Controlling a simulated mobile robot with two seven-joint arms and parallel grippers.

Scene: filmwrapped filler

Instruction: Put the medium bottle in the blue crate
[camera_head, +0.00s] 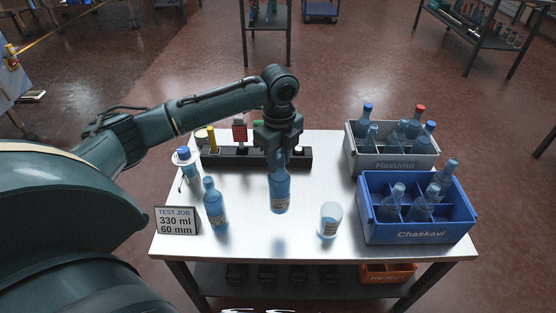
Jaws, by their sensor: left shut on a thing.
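My left gripper (278,150) points down over the middle of the table, shut on a blue bottle with a label (280,192). The bottle hangs upright, and a dark patch like its shadow lies on the table below it. I cannot tell its size class for sure. Another blue bottle (215,208) stands on the table to the left. The blue crate (418,236), marked Chaskavi, is at the right of the table, apart from the gripper. Several bottles stand in its compartments; its front wall hides some of the inside. My right gripper is not in view.
A grey crate (395,164) marked Haxumo, with bottles, stands behind the blue one. A clear cup-like container (330,220) stands between the held bottle and the blue crate. A sign (177,220) reads 330 ml, 60 mm. A dark rack (230,160) lies behind the gripper.

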